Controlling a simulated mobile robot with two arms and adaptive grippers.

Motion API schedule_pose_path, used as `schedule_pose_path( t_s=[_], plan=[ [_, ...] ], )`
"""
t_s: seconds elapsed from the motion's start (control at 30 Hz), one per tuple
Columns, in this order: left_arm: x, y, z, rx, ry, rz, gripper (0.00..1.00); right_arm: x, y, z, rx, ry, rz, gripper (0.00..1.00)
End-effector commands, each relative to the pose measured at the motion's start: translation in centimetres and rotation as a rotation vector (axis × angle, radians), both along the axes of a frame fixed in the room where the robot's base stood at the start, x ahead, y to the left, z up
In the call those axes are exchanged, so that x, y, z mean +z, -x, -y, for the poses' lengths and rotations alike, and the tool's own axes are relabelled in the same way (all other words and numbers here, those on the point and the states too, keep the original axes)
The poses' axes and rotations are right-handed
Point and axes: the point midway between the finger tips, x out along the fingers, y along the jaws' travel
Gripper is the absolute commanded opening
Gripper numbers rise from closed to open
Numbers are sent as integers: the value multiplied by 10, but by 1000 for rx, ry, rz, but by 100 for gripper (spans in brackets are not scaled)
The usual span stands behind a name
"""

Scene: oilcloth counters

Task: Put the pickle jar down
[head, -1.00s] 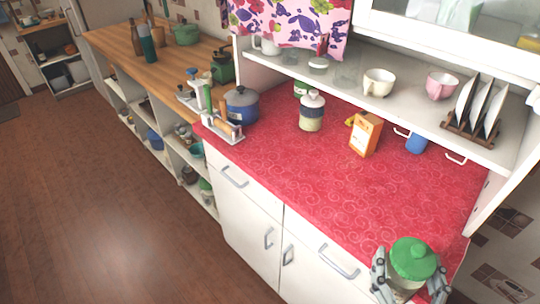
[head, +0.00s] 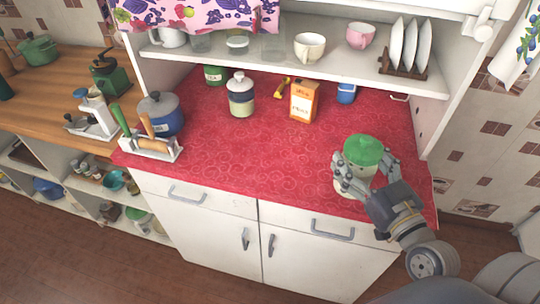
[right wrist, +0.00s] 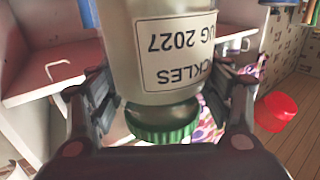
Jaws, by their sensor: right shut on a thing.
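The pickle jar (head: 352,184) is pale with a green lid and is over the right front part of the red counter (head: 270,160). My right gripper (head: 364,172) is shut around it, with fingers on both sides below the lid. I cannot tell whether the jar's base touches the counter. In the right wrist view the jar (right wrist: 180,45) fills the middle between the fingers (right wrist: 165,95), its printed label upside down in the picture. My left gripper is not in view.
An orange carton (head: 304,101), a lidded canister (head: 241,96) and a blue cup (head: 346,93) stand toward the back. A blue pot (head: 162,114) and a utensil rack (head: 151,146) are at the left end. The middle of the counter is clear. A shelf (head: 290,65) overhangs the back.

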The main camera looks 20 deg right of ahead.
Motion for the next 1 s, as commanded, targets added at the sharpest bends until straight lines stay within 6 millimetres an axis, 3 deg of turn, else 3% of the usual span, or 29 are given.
schedule_pose_path(
  t_s=[0.27, 0.7, 1.0],
  plan=[
    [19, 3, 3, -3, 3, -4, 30, 6, -34, -13, -5, -10, 10, 20],
    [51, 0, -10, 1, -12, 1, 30, -3, -118, -58, -3, -7, 8, 20],
    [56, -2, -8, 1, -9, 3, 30, -12, -142, -71, -2, -2, 6, 20]
  ],
)
